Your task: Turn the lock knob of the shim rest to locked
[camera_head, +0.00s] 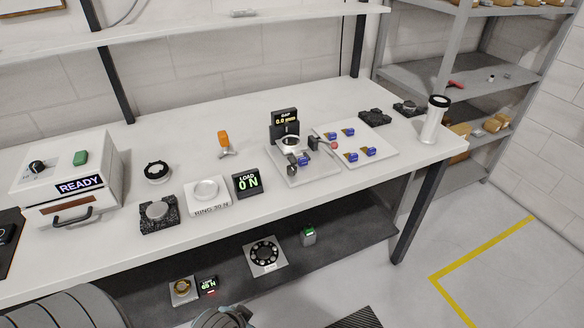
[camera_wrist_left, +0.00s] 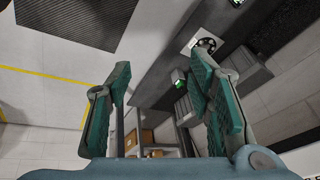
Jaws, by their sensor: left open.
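A light fixture plate (camera_head: 318,173) on the bench carries a round ring-shaped part (camera_head: 289,146), small dark and blue parts, and a small red knob (camera_head: 332,144) at its right edge. A black display (camera_head: 285,119) behind it reads GAP 0.0. I cannot tell which part is the shim rest or which way its lock knob points. My left gripper (camera_wrist_left: 160,80) is open and empty in the left wrist view, with teal finger pads, away from the fixture. My right gripper is not in view.
A pale tray (camera_head: 378,155) with several blue-and-brown pieces lies right of the fixture. A LOAD 0 N display (camera_head: 247,183), a ring stand (camera_head: 208,203) and a READY box (camera_head: 66,172) stand left. A white cylinder (camera_head: 433,120) stands near the right end. The front strip is clear.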

